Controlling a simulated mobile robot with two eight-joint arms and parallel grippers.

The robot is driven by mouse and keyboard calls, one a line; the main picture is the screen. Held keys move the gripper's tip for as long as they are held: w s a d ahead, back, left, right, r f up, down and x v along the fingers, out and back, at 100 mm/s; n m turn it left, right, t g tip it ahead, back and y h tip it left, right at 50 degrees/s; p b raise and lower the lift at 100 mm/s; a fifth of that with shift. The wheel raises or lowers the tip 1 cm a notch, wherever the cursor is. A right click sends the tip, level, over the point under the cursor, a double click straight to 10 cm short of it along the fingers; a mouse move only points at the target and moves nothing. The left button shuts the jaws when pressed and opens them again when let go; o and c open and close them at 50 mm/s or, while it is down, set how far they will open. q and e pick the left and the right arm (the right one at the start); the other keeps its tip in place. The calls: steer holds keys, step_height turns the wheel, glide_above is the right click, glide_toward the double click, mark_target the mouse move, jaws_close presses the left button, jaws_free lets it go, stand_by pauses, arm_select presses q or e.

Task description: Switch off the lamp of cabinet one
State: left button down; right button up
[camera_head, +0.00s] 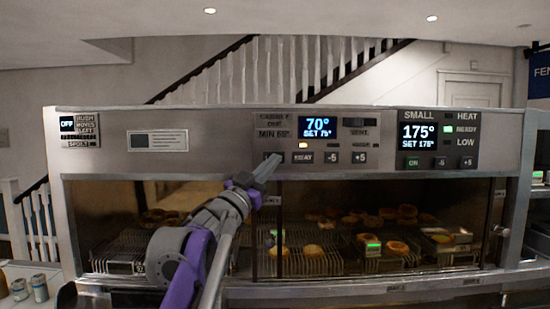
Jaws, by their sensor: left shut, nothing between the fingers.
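The cabinet one panel (289,123) is at the middle of the metal front. Its display (319,126) reads 70° and SET 75°. A row of buttons sits below it: a HEAT button (304,157), then -5 and +5. A small light (303,145) above the HEAT button glows warm. My left gripper (273,161) is shut and empty. No lamp label is readable. My right gripper is out of view.
A second panel (438,139) marked SMALL, 175°, is to the right. An OFF display (67,125) is at the far left. Below, a glass-fronted case holds pastries (313,250) on wire racks. Cans (39,287) stand at the lower left.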

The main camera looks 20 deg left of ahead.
arm_select(q)
steer(key=shift+s, duration=0.15)
steer(key=shift+s+d, duration=0.15)
steer(key=shift+s, duration=0.05)
stand_by(0.3)
steer(key=s+d, duration=0.2)
steer(key=s, duration=0.3)
steer(key=shift+s+d, duration=0.25)
steer(key=shift+d, duration=0.1)
stand_by(0.3)
